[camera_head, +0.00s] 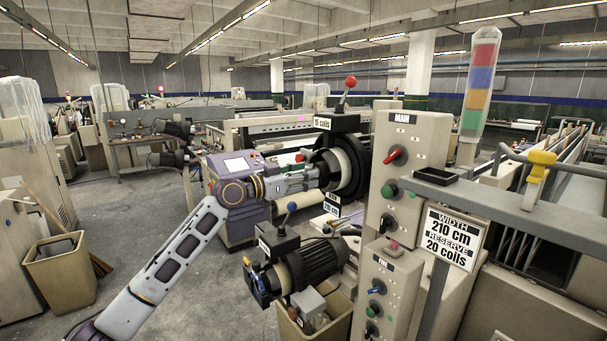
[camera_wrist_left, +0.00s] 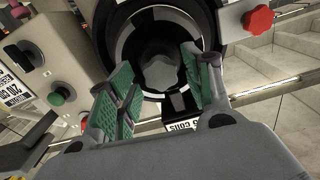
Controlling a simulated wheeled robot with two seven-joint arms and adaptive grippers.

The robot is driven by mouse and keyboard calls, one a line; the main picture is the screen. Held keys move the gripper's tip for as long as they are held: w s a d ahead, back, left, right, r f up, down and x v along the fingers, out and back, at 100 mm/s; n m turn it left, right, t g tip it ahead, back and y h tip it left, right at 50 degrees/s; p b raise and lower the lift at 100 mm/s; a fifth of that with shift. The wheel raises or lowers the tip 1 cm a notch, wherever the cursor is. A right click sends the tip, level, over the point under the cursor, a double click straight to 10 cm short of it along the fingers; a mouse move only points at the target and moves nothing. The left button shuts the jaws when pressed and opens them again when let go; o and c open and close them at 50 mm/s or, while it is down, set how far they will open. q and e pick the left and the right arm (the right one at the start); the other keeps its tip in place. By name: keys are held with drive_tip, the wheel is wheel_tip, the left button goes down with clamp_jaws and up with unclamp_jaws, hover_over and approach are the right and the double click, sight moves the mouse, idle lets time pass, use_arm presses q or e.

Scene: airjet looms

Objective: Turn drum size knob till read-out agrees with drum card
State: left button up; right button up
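The upper feeder drum (camera_head: 341,170), a dark cylinder with a white ring, has a read-out plate (camera_head: 322,123) above it that appears to read 15 coils. The drum card (camera_head: 455,238) reads width 210 cm, reserve 20 coils. My left gripper (camera_head: 317,178) is at the drum's front face. In the left wrist view, its green-padded fingers (camera_wrist_left: 160,62) are open on either side of a grey round knob (camera_wrist_left: 162,73) at the drum's centre. I cannot tell whether they touch it. A coils plate (camera_wrist_left: 182,126) is partly hidden behind a finger. My right gripper is out of view.
A lower drum unit (camera_head: 305,265) with a blue-ball lever sits below. The control column (camera_head: 405,160) with red and green knobs stands right of the drums. A red-ball lever (camera_head: 350,83) rises above the upper drum.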

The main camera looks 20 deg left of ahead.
use_arm(q)
drive_tip(key=b+v, duration=0.3)
drive_tip(key=v, duration=1.5)
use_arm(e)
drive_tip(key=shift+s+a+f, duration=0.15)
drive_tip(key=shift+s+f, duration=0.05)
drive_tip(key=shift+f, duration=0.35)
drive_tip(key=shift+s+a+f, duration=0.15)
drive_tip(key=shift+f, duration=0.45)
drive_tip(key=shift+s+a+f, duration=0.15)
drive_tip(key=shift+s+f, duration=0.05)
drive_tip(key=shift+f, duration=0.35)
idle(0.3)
